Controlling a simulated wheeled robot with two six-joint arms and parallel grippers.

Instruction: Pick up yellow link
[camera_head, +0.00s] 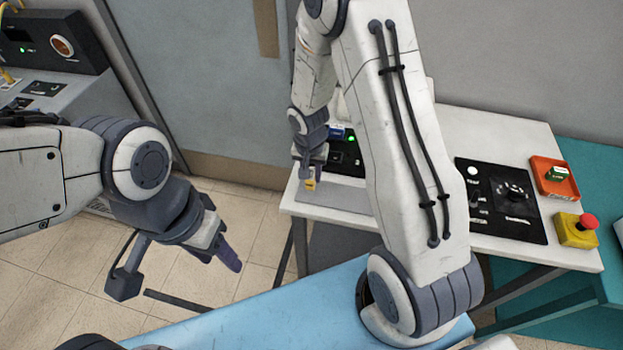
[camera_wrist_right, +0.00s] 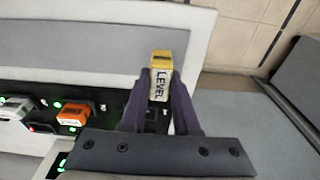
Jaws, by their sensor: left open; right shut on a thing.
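The yellow link (camera_wrist_right: 160,64) is a small yellow block with a white label reading "LEVEL". My right gripper (camera_wrist_right: 160,90) is shut on it, with one dark finger on each side. In the head view the yellow link (camera_head: 309,185) shows small just below the right gripper (camera_head: 312,172), over the left end of the white table. Whether it touches the surface, I cannot tell. My left gripper (camera_head: 228,262) is open and empty over the floor at the left, its fingers partly hidden from this angle.
A black panel (camera_wrist_right: 48,118) with green lights holds an orange link (camera_wrist_right: 78,112) and a whitish link (camera_wrist_right: 16,110). In the head view, a control board (camera_head: 500,200), an orange tray (camera_head: 555,177) with a green piece and a yellow box with red button (camera_head: 577,230) stand right.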

